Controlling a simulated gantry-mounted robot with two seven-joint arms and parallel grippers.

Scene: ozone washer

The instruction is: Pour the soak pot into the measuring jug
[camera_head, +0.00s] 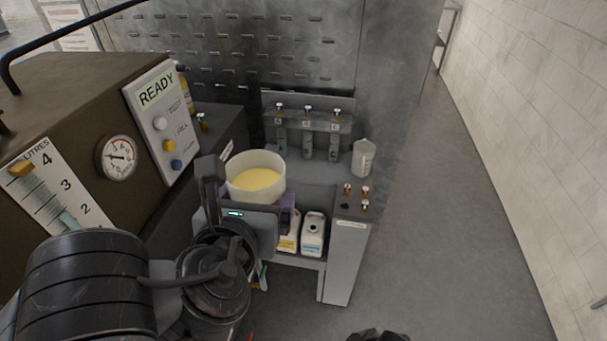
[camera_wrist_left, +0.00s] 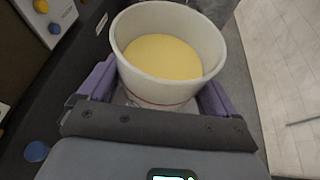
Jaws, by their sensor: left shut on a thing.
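The soak pot (camera_head: 256,177) is a round cream-white pot with yellow liquid in it. It is upright, and its open top also shows in the left wrist view (camera_wrist_left: 168,55). My left gripper (camera_wrist_left: 155,98) is shut on the pot, with a purple finger on each side of its lower wall. The measuring jug (camera_head: 363,159) is a clear, whitish jug with marks on its side. It stands upright on the grey bench to the right of the pot, apart from it. My right gripper is not in view.
A brown machine with a gauge (camera_head: 117,158) and a READY panel (camera_head: 161,122) stands at the left. A rack with several bottles (camera_head: 307,120) is behind the bench. Small bottles (camera_head: 356,196) stand in front of the jug. White canisters (camera_head: 313,235) sit below. The right floor is clear.

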